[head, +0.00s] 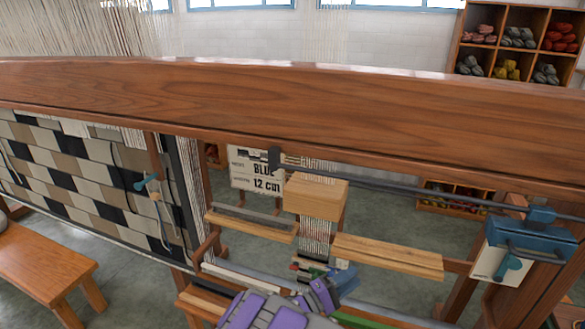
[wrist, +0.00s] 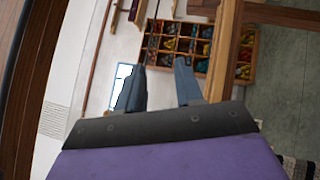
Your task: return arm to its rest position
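My arm, grey and purple, shows at the bottom middle of the head view, low in front of the loom. My gripper (wrist: 159,66) shows in the wrist view with its two blue-grey fingers apart. Nothing is between them; only the far wall and the shelf of skeins show behind. The picture in the wrist view is strongly tilted.
A thick wooden loom beam (head: 300,105) crosses the head view above my arm. A sign (head: 256,172) reads "BLUE" and "12 cm". A wooden block (head: 315,196), a blue clamp (head: 530,241), a bench (head: 45,262) and a skein shelf (wrist: 203,75) stand around.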

